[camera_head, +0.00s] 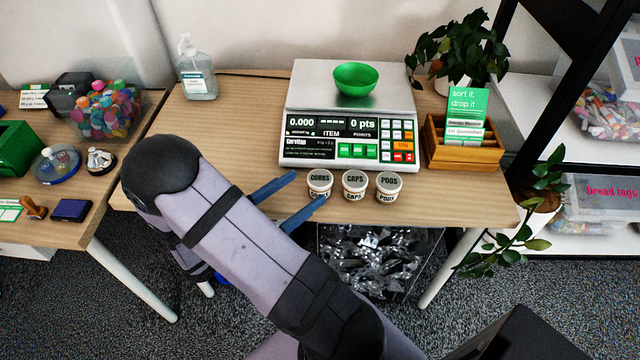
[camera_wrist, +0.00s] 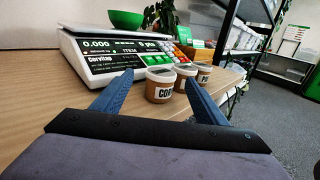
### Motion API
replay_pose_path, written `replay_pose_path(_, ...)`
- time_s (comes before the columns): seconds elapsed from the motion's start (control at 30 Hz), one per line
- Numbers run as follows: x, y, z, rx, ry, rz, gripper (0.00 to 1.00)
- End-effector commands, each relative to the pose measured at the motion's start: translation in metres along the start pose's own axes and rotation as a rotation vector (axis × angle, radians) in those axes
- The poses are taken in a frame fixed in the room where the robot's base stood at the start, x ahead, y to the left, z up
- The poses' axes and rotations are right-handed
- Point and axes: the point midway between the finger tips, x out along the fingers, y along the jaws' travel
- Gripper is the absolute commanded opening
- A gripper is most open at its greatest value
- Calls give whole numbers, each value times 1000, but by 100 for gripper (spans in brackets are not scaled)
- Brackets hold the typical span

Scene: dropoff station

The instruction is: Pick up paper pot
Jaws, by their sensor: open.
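Three small brown paper pots with pale lids stand in a row at the table's front edge. They are labelled CORKS (camera_head: 319,181), CAPS (camera_head: 354,183) and PODS (camera_head: 389,184). My gripper (camera_head: 309,187) is open, with its two blue fingers pointing at the CORKS pot from the left. In the wrist view the CORKS pot (camera_wrist: 159,92) shows in the gap at the fingertips, with nothing gripped. One finger hides a little of that pot's base in the head view. The CAPS pot (camera_wrist: 184,69) and PODS pot (camera_wrist: 205,78) stand behind it in the wrist view.
A scale (camera_head: 347,115) with a green bowl (camera_head: 355,79) stands close behind the pots. A wooden card box (camera_head: 463,148) and plants are to the right. A sanitizer bottle (camera_head: 196,75) is at the back left. The wooden tabletop (camera_head: 230,130) left of the scale is clear.

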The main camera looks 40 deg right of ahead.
Motion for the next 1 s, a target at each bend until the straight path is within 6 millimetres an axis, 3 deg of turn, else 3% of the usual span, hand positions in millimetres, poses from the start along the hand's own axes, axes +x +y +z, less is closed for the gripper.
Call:
replay_pose_path(0.3, 38, -4, -1, -1, -1, -5, 66)
replay_pose_path(0.63, 43, -3, -2, 0, 0, -1, 66)
replay_pose_path(0.83, 43, -3, -2, 0, 0, -1, 22)
replay_pose_path(1.0, 43, -3, -1, 0, 0, -1, 22)
